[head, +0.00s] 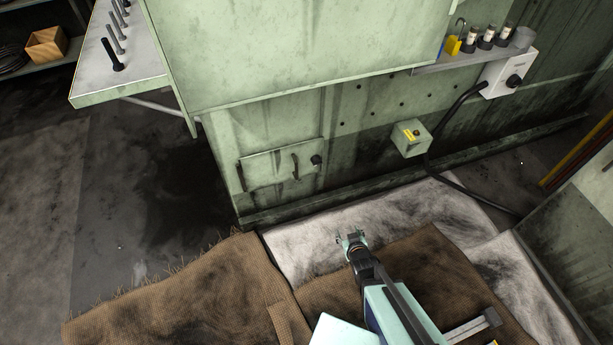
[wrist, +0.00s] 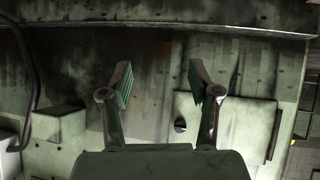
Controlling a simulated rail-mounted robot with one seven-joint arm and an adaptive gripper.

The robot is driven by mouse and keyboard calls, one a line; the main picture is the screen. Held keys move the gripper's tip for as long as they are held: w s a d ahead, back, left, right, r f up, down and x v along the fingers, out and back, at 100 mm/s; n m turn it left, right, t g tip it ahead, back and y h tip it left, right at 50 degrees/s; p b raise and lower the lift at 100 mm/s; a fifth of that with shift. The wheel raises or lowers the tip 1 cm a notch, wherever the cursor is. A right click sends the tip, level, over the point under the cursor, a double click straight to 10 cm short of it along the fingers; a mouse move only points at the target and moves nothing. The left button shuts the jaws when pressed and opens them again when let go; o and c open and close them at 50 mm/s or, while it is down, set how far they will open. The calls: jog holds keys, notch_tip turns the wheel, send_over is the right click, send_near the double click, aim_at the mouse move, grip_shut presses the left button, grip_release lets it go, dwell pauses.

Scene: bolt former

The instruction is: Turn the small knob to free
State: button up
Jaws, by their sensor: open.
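A small black knob (head: 316,160) sits at the right edge of a low hatch door (head: 268,166) on the green machine's front. In the wrist view the picture is turned over, and the knob (wrist: 180,125) shows at the left edge of the hatch (wrist: 230,115). My gripper (head: 351,236) is open and empty. It is in front of the machine, to the right of and below the knob in the head view, and apart from it. In the wrist view my fingers (wrist: 160,82) point at the wall beside the hatch. The knob's marking is too small to read.
A dark handle (head: 295,167) stands out from the hatch. Brown sacking (head: 190,290) and stained white cloth (head: 310,245) cover the floor.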

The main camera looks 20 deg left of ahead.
aim_at(318, 164)
jog(key=a+r+n+t+y, duration=0.2)
jog(key=a+r+t+y, duration=0.4)
jog(key=r, duration=0.7)
jog(key=shift+g, duration=0.6)
jog(key=b+x, duration=0.4)
jog(key=x, duration=1.4)
jog(key=shift+w+a+f, duration=0.1)
jog(key=shift+a, duration=0.15)
jog(key=c, duration=1.2)
